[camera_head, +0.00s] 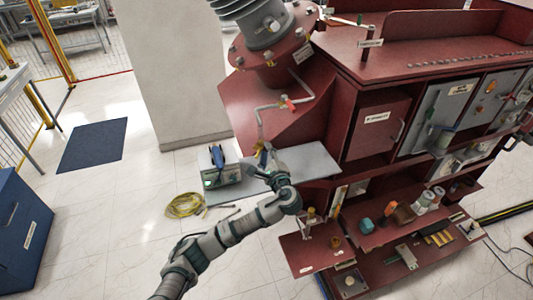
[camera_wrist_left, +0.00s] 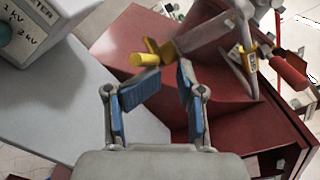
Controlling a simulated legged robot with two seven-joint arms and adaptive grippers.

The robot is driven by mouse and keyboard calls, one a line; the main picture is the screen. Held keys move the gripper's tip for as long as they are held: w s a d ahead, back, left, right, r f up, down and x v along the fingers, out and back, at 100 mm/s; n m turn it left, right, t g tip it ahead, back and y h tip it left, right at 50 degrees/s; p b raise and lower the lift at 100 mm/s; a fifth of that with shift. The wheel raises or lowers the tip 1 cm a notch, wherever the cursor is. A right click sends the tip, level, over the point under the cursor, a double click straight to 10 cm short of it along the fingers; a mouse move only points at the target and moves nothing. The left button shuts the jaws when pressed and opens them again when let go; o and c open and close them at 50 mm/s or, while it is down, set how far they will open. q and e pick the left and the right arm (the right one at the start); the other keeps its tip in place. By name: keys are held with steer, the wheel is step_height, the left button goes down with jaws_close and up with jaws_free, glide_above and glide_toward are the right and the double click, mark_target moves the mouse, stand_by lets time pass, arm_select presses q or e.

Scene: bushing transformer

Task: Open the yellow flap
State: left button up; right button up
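The yellow flap (camera_wrist_left: 158,49) is in the left wrist view, just beyond the fingertips. It has a round yellow end pointing left and joins a grey pipe. In the head view it is a small yellow patch (camera_head: 262,157) at the pipe's lower end, partly hidden by my gripper. My left gripper (camera_wrist_left: 164,84) is open and empty, its blue-padded fingers on either side of a gap below the flap. It looks apart from the flap, though the exact distance is unclear. It also shows in the head view (camera_head: 264,174). My right gripper is not in view.
A dark red transformer cabinet (camera_head: 378,124) with shelves fills the right. A grey table (camera_head: 310,160) lies below the pipe, with a meter box (camera_head: 221,174) at its left. A red handle (camera_wrist_left: 290,71) is right of the flap. A yellow cable coil (camera_head: 185,205) lies left.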

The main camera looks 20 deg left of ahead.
arm_select(q)
steer(key=s, duration=2)
steer(key=shift+s+r, duration=0.15)
steer(key=shift+s, duration=0.05)
stand_by(0.8)
steer(key=shift+d, duration=0.1)
stand_by(0.3)
steer(key=v, duration=1.2)
steer(key=shift+d, duration=0.15)
steer(key=shift+w, duration=0.15)
